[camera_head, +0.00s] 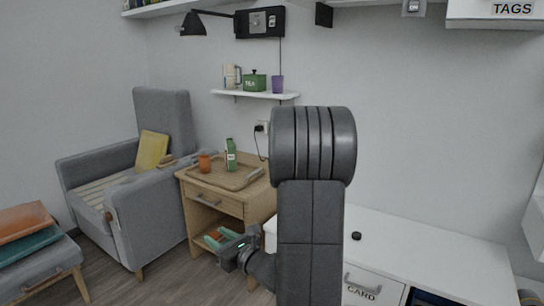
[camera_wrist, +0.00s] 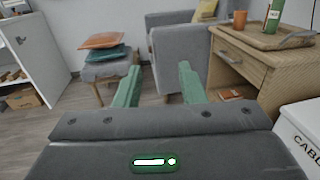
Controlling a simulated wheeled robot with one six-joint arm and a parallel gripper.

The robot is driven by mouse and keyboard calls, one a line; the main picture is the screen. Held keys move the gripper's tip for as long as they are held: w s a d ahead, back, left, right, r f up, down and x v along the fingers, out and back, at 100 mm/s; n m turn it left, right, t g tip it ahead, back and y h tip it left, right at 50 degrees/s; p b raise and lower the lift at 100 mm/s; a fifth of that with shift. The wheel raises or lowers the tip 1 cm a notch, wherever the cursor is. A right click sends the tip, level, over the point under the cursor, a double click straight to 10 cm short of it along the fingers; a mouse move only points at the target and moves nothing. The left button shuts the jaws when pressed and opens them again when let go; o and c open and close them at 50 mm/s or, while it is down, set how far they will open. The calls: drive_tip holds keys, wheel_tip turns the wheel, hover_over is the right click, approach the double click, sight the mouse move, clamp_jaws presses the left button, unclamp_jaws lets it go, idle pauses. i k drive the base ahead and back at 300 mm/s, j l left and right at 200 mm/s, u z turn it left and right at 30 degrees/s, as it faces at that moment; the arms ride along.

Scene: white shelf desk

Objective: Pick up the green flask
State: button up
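The green flask (camera_head: 231,155), with a pale label, stands upright on the wooden tray (camera_head: 241,184) atop the small wooden cabinet (camera_head: 219,198). In the wrist view, the flask (camera_wrist: 273,17) is at the upper right, cut off by the top edge. My gripper (camera_head: 217,238) is in front of the cabinet, below its top and apart from the flask. In the wrist view, my gripper (camera_wrist: 158,80) has its two green fingers spread wide, with nothing between them.
An orange cup (camera_head: 205,163) stands left of the flask on the tray. A grey armchair (camera_head: 158,219) is left of the cabinet. A white desk (camera_head: 430,242) is at right. A small shelf (camera_head: 255,94) with a green tea pot (camera_head: 255,82) hangs above.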

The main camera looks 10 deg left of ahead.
sight(230, 147)
drive_tip(key=i+j+z, duration=0.45)
drive_tip(key=j, duration=0.2)
drive_tip(key=j+z, duration=0.25)
drive_tip(key=i+j+z, duration=0.25)
drive_tip(key=j, duration=0.25)
drive_tip(key=j+z, duration=0.2)
drive_tip(key=j, duration=0.2)
drive_tip(key=i+j, duration=0.1)
drive_tip(key=j, duration=0.45)
drive_tip(key=i+j, duration=0.1)
drive_tip(key=j, duration=0.45)
drive_tip(key=i+j, duration=0.1)
drive_tip(key=j, duration=0.45)
drive_tip(key=z, duration=0.05)
